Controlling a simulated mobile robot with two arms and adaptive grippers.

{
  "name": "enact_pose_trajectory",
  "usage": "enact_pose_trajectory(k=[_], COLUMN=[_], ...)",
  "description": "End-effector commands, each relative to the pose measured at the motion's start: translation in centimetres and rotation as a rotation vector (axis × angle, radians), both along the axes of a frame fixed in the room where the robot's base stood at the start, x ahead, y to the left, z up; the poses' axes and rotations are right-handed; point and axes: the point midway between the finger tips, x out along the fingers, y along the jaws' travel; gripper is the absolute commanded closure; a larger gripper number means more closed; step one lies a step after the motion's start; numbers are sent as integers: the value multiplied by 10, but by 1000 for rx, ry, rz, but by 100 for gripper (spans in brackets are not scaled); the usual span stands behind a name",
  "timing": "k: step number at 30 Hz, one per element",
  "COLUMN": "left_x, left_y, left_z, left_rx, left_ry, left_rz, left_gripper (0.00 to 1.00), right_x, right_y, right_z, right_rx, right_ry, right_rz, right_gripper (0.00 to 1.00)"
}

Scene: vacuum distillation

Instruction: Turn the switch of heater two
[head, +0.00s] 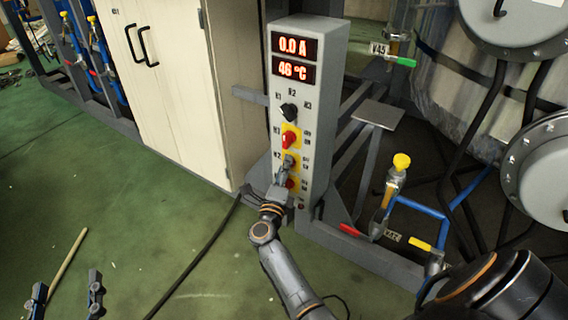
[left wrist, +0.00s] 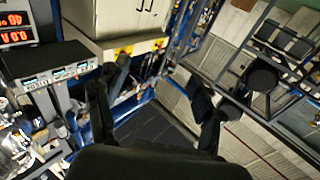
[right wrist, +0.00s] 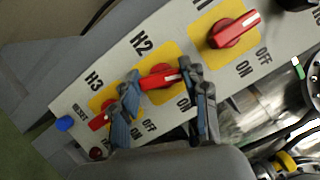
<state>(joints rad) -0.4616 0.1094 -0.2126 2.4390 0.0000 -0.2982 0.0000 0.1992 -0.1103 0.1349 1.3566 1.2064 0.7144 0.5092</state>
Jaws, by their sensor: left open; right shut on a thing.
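The grey control panel (head: 312,150) stands upright in the head view. The heater two switch, marked H2, is a red handle (right wrist: 160,78) on a yellow plate in the right wrist view. My right gripper (head: 287,168) is at it, with its two fingers (right wrist: 165,100) on either side of the handle and shut on it. In the head view the gripper mostly hides this switch. My left gripper (head: 66,297) is open and empty over the green floor, far from the panel. Its spread fingers also show in the left wrist view (left wrist: 158,112).
The H1 switch (right wrist: 234,30) is above H2; the H3 switch (right wrist: 102,118) is below, partly hidden by a finger. The displays (head: 294,57) read 0.0 A and 46 °C. A cream cabinet (head: 165,80) stands left; pipes and a yellow-handled valve (head: 401,162) are right.

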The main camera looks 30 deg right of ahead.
Motion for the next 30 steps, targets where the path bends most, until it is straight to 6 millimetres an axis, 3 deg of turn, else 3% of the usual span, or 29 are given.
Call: enact_pose_trajectory(k=[8,14,18,23,30], left_x=[-22,-67,-110,-165,-168], left_y=[19,38,53,69,70], left_z=[-82,-132,-156,-171,-160], left_rx=[119,196,246,298,300], left_ry=[475,815,1052,1312,1327], left_rz=[30,53,68,86,86], left_gripper=[32,32,32,32,32], right_x=[0,0,0,0,1], right_y=[1,1,1,1,1], right_z=[3,4,3,3,3], right_rx=[-30,-55,-70,-91,-112], right_ry=[80,138,179,224,278], right_rz=[2,3,2,3,3], right_gripper=[87,87,87,87,87])
